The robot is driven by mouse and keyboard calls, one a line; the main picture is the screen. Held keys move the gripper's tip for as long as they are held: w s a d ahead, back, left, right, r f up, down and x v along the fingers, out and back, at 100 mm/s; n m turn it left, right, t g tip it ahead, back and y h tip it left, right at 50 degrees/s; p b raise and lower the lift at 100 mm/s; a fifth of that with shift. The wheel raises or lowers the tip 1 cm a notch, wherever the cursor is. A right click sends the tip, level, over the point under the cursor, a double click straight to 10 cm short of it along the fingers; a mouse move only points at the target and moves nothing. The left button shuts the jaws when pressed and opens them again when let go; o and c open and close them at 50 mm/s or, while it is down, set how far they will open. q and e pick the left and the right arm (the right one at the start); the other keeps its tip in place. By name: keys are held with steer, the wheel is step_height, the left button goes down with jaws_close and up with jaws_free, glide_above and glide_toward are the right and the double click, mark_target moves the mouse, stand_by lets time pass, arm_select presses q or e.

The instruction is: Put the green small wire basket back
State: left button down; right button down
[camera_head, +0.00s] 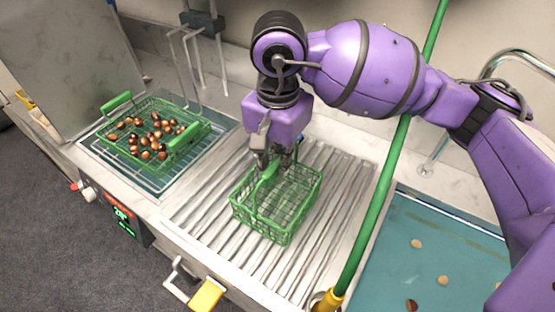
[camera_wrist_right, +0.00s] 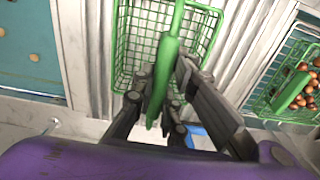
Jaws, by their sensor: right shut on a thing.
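The green small wire basket (camera_head: 285,210) is on or just above the ribbed metal drainboard in the middle of the head view; I cannot tell if it touches. It looks empty. My right gripper (camera_head: 272,160) is above its far side and shut on the basket's green handle. In the right wrist view the fingers of the right gripper (camera_wrist_right: 160,95) close around the handle, and the basket's wire mesh (camera_wrist_right: 140,40) shows beyond. My left gripper is not in view.
Another green basket (camera_head: 125,120) full of chestnuts sits over the fryer basin at left. A blue-green water basin (camera_head: 420,225) with a few chestnuts lies at right. A green hose (camera_head: 378,205) runs between drainboard and basin. The drainboard (camera_head: 195,205) is bare left of the small basket.

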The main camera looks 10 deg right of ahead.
steer(key=shift+f, duration=0.25)
steer(key=c, duration=1.7)
jaws_free()
steer(key=shift+r, duration=0.1)
steer(key=shift+c, duration=0.2)
step_height(320, 180, up, 12)
steer(key=shift+r, duration=0.15)
steer(key=shift+s, duration=0.1)
